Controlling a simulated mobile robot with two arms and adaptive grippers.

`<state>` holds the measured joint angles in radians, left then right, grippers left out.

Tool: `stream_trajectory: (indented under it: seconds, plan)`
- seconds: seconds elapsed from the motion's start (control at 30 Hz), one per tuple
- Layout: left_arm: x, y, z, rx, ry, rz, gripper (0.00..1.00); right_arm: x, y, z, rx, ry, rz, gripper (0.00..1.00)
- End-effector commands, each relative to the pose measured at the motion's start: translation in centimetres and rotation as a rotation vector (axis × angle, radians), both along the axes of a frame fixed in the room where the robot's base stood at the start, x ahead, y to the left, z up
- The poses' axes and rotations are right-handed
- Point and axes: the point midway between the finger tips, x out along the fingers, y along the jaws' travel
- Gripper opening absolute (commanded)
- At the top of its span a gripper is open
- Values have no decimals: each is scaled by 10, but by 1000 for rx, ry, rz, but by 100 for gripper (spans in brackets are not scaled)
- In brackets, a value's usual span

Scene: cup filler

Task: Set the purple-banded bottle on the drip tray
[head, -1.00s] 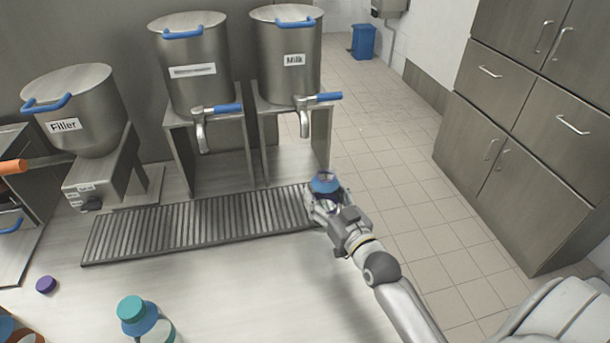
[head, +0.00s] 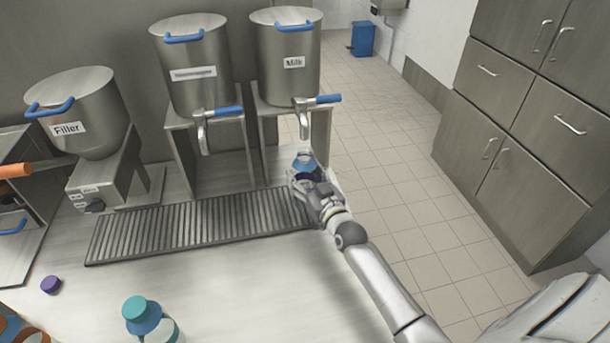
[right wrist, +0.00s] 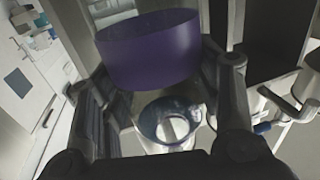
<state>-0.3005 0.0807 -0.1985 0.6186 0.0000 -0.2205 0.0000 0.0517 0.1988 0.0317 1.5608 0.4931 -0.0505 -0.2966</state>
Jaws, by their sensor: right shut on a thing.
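The purple-banded bottle (right wrist: 148,52) shows its purple band and open mouth up close in the right wrist view. My right gripper (right wrist: 165,95) is shut on it, with a finger on each side. In the head view the bottle's bluish top (head: 303,162) shows just beyond my right gripper (head: 306,184), below the Milk tap and near the right end of the drip tray. The gripper hides its lower part, so I cannot tell whether it touches anything. The ridged drip tray (head: 190,225) lies along the counter. My left gripper is not in view.
Tanks labelled Filler (head: 75,108) and Milk (head: 287,65) stand behind the tray, with another tank (head: 192,70) between them. The Milk tap (head: 304,118) hangs over the bottle. A teal-capped bottle (head: 141,312) and a purple cap (head: 51,284) are in front. Most of the tray is bare.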

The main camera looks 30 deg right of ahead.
Motion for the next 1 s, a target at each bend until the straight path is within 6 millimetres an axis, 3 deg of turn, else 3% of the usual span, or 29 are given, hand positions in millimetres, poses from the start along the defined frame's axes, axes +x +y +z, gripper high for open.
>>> stream_trajectory:
  seconds: [0.27, 0.3, 0.43, 0.83, 1.0]
  plan:
    - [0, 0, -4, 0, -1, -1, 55, 0, 0, -5, 0, 1, 0, 41]
    - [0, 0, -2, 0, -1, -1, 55, 0, 0, -3, 0, 1, 0, 63]
    - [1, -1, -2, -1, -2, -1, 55, 0, 0, -3, 0, 1, 0, 80]
    - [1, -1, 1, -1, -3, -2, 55, 0, 0, 1, 0, 0, 0, 80]
    - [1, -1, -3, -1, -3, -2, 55, -19, 1, -2, 1, 3, 1, 80]
